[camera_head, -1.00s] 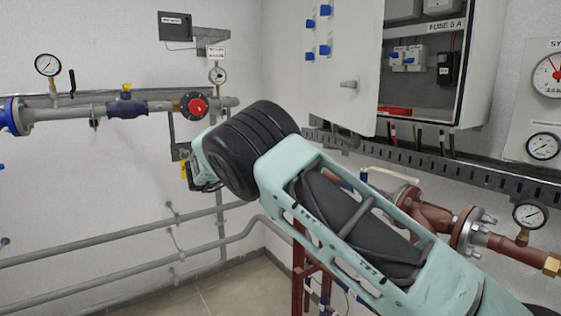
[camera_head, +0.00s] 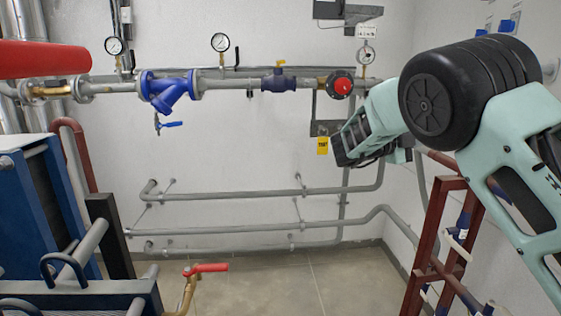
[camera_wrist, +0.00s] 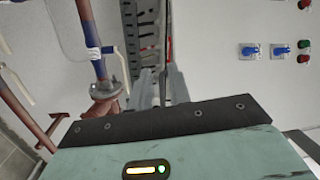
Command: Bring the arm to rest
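My arm reaches in from the right of the head view, a pale teal link with a black ribbed joint and a smaller teal and black end part beyond it. The end part appears in front of the back wall, and the fingers are hidden there. In the wrist view, my gripper (camera_wrist: 164,86) shows two grey fingers close together beyond a black plate and teal housing with a lit indicator. The fingers look shut, with nothing visible between them.
A pipe with a blue strainer (camera_head: 170,88), gauges and a red-capped valve (camera_head: 341,86) runs along the back wall. A blue plate exchanger (camera_head: 40,215) stands left. A red-brown frame (camera_head: 433,245) stands right, under the arm.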

